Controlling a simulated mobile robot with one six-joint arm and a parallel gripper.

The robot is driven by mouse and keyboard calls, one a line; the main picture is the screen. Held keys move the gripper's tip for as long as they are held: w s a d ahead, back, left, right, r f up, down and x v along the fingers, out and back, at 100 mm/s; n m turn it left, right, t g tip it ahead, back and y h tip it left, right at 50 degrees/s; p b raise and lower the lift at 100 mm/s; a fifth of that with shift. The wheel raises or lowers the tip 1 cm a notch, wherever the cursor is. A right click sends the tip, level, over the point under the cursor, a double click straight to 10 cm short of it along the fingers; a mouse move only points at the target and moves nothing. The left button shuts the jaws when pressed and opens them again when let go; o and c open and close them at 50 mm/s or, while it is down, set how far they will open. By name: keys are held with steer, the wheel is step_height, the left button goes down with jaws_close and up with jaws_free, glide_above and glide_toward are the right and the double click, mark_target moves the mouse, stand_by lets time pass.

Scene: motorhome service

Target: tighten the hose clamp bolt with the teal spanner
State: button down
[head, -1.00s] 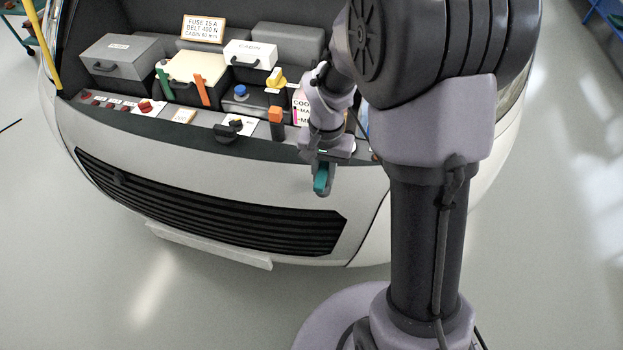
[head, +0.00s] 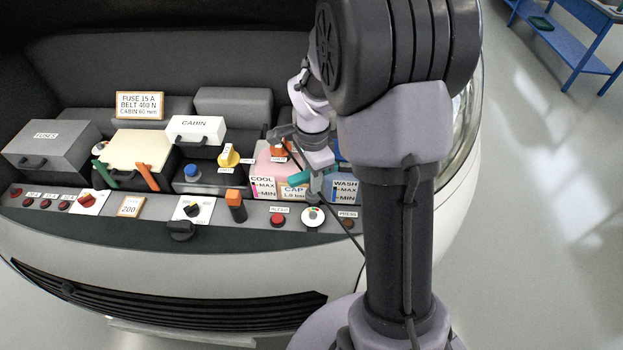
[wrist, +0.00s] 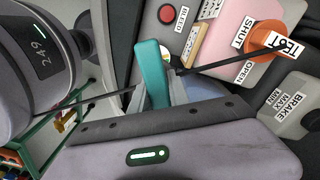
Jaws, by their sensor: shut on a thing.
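My gripper (head: 318,184) is over the right part of the open front bay, close above the coolant tank's labels. It is shut on the teal spanner (wrist: 152,72), which extends from the fingers (wrist: 162,98) in the wrist view. In the head view only a bit of teal (head: 292,191) shows beside the gripper, by the CAP label. I cannot make out the hose clamp bolt in either view. I cannot tell whether the spanner touches anything.
The pink coolant tank (head: 267,172) has an orange knob, labelled TEST in the wrist view (wrist: 268,42). A red button (head: 277,220) and a round white dial (head: 313,217) sit on the front ledge. Grey boxes fill the bay's left. My arm hides part of the right side.

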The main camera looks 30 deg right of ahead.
mark_target(313, 197)
steer(key=shift+s+a+r, duration=0.15)
steer(key=shift+s, duration=0.25)
steer(key=shift+w+f, duration=0.1)
steer(key=shift+f, duration=0.15)
step_height(313, 197, down, 6)
steer(key=b, duration=0.5)
steer(key=shift+r, duration=0.25)
steer(key=shift+f+b, duration=0.2)
steer(key=shift+b, duration=0.3)
steer(key=shift+f+b, duration=0.9)
steer(key=shift+f, duration=0.15)
steer(key=shift+m+b, duration=0.55)
steer(key=shift+m, duration=0.65)
